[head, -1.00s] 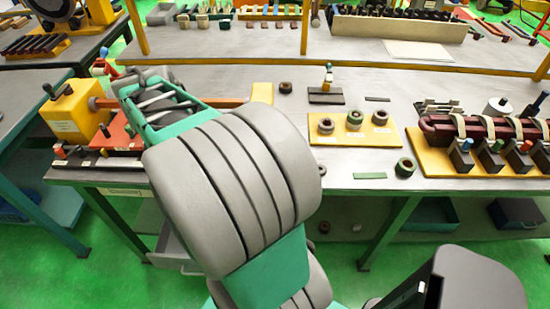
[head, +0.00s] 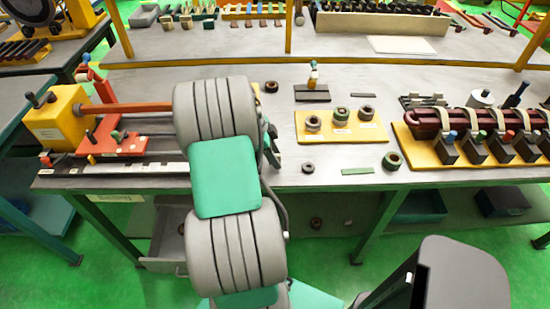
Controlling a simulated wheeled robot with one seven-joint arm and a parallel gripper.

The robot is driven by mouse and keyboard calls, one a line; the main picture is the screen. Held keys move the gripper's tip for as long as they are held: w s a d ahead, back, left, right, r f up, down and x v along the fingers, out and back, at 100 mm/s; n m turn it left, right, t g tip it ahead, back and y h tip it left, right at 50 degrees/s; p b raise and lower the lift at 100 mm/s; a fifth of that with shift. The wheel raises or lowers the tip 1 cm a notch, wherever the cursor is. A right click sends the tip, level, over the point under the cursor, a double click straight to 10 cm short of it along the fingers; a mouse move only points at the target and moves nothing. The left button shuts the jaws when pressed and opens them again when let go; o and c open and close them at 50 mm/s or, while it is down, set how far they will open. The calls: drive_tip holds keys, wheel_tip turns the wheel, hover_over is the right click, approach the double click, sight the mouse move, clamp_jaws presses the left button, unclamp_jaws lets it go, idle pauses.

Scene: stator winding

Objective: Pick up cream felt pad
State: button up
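A flat cream sheet (head: 402,44) lies on the rear bench at the back right, in front of a long cream bin; it may be the cream felt pad, but I cannot be sure. My gripper (head: 272,150) is mostly hidden behind my own arm. Only a dark part of it shows to the right of the arm, over the front bench. It is well apart from the cream sheet. I cannot see its fingertips clearly, nor anything held.
The front bench (head: 230,75) has a yellow winding machine (head: 62,118) at left. A yellow board (head: 369,132) with several rings, loose rings and a green strip (head: 357,171) lie right of my arm. A dark red stator (head: 455,122) stands at far right. Yellow posts rise between the benches.

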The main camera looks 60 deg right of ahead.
clamp_jaws()
drive_tip(key=shift+r, duration=0.1)
idle(0.6)
